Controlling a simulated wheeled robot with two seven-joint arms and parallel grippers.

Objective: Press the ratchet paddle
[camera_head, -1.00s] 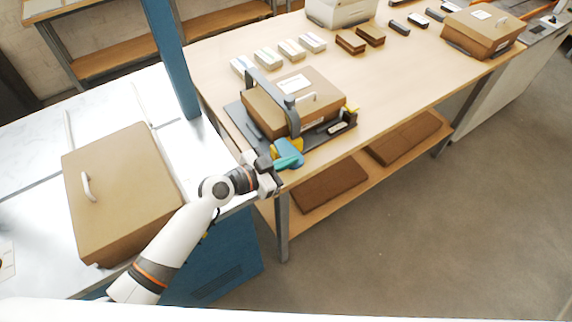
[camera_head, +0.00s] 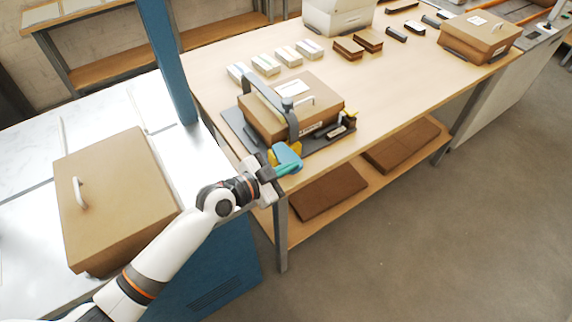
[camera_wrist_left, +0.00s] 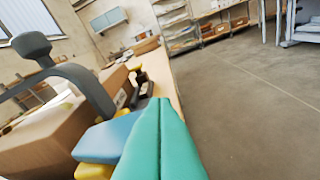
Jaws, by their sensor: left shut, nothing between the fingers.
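A blue paddle (camera_head: 287,155) with a yellow part (camera_head: 272,157) sits at the near corner of a dark base plate (camera_head: 238,128). The plate carries a brown case (camera_head: 313,92) with a dark grey arched bar (camera_head: 292,118) over it. My left gripper (camera_head: 288,169) has teal fingers, shut and empty, at the paddle's near side. In the left wrist view the closed fingers (camera_wrist_left: 160,140) stand right beside the blue paddle (camera_wrist_left: 103,138) and overlap its edge. I cannot tell whether they touch. The right gripper is not in view.
The wooden table (camera_head: 385,85) holds several pale blocks (camera_head: 288,56), brown blocks (camera_head: 348,48) and a second brown case (camera_head: 480,36). A blue post (camera_head: 168,60) stands left of the table. A large brown case (camera_head: 115,200) lies on the white surface at left. Floor at right is clear.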

